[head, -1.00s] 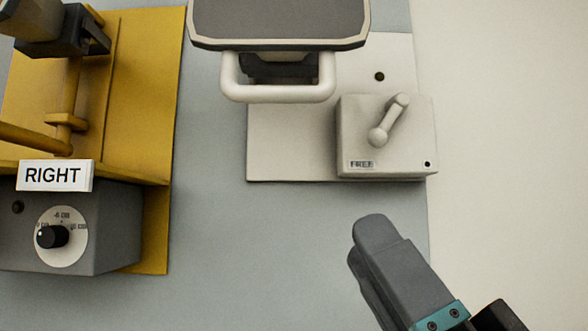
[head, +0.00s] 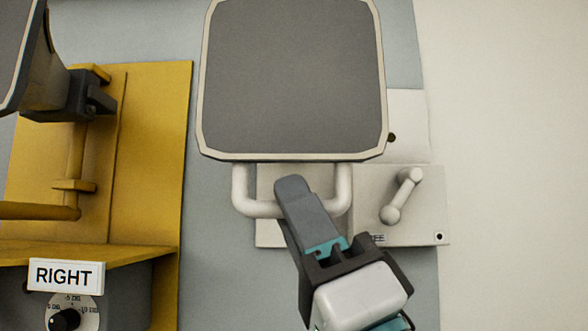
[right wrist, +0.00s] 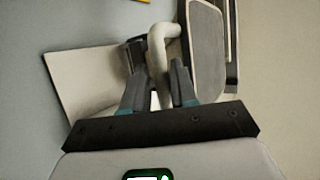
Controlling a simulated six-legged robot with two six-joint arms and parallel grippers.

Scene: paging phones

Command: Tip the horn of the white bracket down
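The white bracket's horn (head: 292,80) has a dark grey square face with a white rim and fills the upper middle of the head view. A white loop handle (head: 241,190) hangs below it. My right gripper (head: 292,190) is at this handle. In the right wrist view, the handle bar (right wrist: 158,62) stands between the two fingers of my right gripper (right wrist: 160,80), which look apart with little room either side. Contact cannot be told. The white base plate (head: 268,232) is partly hidden behind the horn and gripper. My left gripper is not in view.
A white box with a lever (head: 401,196) sits right of the handle; its label is partly covered by my gripper. A yellow bracket (head: 150,150) stands at left, with a "RIGHT" sign (head: 66,275) and a dial (head: 66,318) below. The wall at far right is bare.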

